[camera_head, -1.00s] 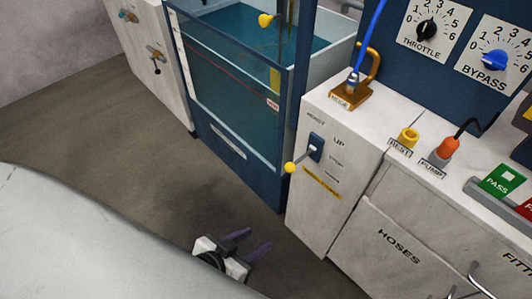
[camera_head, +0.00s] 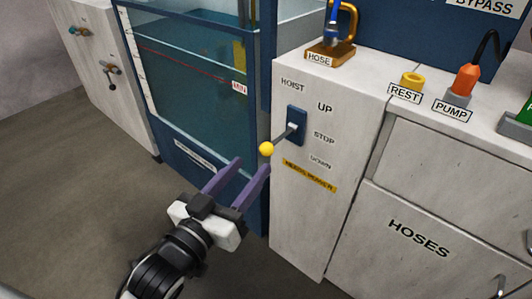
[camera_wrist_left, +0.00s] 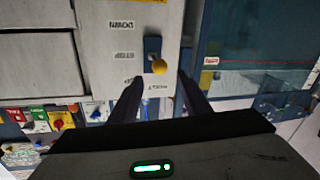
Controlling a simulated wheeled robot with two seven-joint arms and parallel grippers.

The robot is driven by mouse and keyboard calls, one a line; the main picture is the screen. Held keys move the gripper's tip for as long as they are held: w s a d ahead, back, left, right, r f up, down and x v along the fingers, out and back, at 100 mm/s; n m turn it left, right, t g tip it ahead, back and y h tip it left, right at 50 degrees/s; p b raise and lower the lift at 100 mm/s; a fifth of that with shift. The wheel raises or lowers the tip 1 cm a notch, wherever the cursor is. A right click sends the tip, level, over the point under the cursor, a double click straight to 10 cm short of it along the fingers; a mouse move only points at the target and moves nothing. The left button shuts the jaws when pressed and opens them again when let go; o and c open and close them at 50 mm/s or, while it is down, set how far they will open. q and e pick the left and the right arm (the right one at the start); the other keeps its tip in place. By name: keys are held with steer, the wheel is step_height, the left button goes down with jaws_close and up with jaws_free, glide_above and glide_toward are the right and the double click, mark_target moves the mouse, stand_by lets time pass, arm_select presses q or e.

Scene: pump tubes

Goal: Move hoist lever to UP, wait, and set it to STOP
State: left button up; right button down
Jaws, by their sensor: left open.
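The hoist lever has a yellow ball knob (camera_head: 266,149) on a thin rod that sticks out from a blue plate (camera_head: 297,125) on the white cabinet front. Labels HOIST, UP, STOP and DOWN surround the plate; I cannot tell exactly which position the lever is at. My left gripper (camera_head: 251,165) is open and empty, its purple fingers pointing up toward the knob, just short of it. In the left wrist view, which is upside down, the knob (camera_wrist_left: 158,66) appears ahead between the two fingertips (camera_wrist_left: 160,80). My right gripper is not in view.
A water tank (camera_head: 190,70) in a blue frame stands left of the cabinet. A hose on a brass holder (camera_head: 330,52), a yellow REST port (camera_head: 412,82) and an orange PUMP plug (camera_head: 466,80) sit on top. Open floor lies at lower left.

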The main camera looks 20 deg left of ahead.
mark_target(263, 153)
arm_select(q)
steer(key=w, duration=0.2)
steer(key=w+d+b, duration=0.1)
steer(key=w, duration=0.5)
steer(key=shift+w+d, duration=0.1)
steer(key=shift+d, duration=0.05)
steer(key=shift+c, duration=0.2)
jaws_close()
